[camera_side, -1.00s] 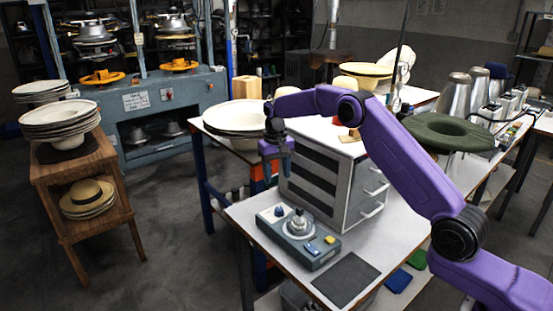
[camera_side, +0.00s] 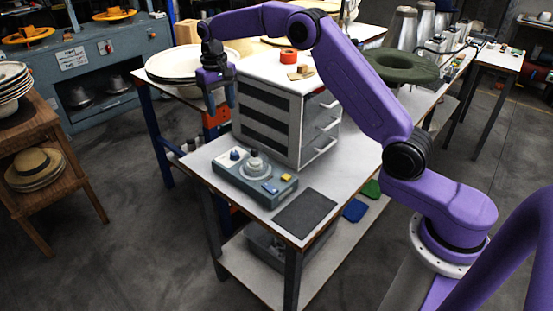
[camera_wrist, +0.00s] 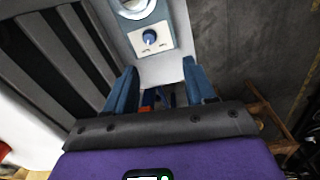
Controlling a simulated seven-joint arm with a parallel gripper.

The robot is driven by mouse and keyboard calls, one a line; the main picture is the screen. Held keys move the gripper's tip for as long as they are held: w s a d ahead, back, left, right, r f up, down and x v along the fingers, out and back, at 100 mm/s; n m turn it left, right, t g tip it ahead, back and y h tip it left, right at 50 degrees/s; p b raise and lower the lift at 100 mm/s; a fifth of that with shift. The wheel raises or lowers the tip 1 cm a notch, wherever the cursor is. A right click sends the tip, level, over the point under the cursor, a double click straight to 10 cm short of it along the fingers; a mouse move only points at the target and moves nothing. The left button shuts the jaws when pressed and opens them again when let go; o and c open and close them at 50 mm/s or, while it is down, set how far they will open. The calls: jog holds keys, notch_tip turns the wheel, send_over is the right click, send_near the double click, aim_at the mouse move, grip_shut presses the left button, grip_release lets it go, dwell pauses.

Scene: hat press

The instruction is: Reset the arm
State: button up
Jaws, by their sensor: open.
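My gripper (camera_side: 221,100) hangs from my purple arm in the side view, pointing down beside the left face of the grey drawer cabinet. Its fingers also show in the wrist view (camera_wrist: 157,82); they are apart with nothing held between them. The grey control box (camera_side: 254,178) lies on the white table below and to the right of the gripper. It has a round dial, a blue knob, and blue and yellow buttons. In the wrist view the box's blue knob end (camera_wrist: 150,38) shows beyond the fingers, and no contact is visible.
A dark mat (camera_side: 306,215) lies on the table's front. White hat brims (camera_side: 180,65) are stacked behind left. A green hat form (camera_side: 402,63) stands right.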

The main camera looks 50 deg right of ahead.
jog(key=s+a+r+n, duration=0.25)
jog(key=s+a, duration=0.25)
jog(key=s, duration=0.5)
jog(key=s+a+r+n, duration=0.2)
jog(key=s+a+n, duration=0.25)
jog(key=s, duration=0.55)
jog(key=s+d+f+n, duration=0.2)
jog(key=s+d+n, duration=0.1)
jog(key=s, duration=1)
jog(key=s+d+f+n, duration=0.2)
jog(key=s+d+n, duration=0.2)
jog(key=s, duration=0.9)
jog(key=shift+s+d+y, duration=0.15)
jog(key=shift+d+y, duration=0.2)
jog(key=shift+y, duration=0.05)
